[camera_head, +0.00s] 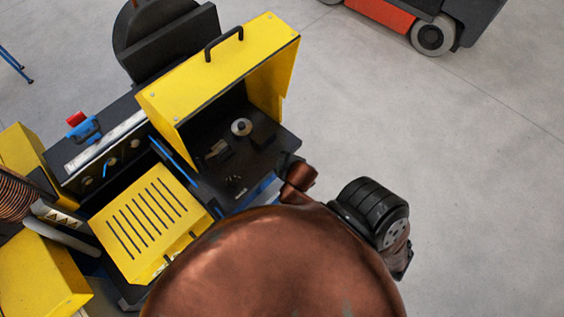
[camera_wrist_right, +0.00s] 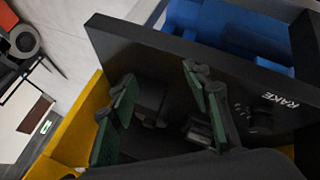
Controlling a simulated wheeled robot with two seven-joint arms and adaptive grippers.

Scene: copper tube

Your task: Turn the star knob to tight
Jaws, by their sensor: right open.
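The yellow machine has a black deck (camera_head: 205,180) under a raised yellow hood (camera_head: 225,65). A small dark knob-like part (camera_head: 233,181) sits on the deck near a pale label; I cannot tell for sure that it is the star knob. In the right wrist view a dark rounded part (camera_wrist_right: 262,120) stands beside lettering that reads "RAKE". My left gripper is not in view.
The hood's yellow side wall (camera_wrist_right: 75,125) is close to my right gripper. A slotted yellow cover (camera_head: 150,215) lies left of the deck.

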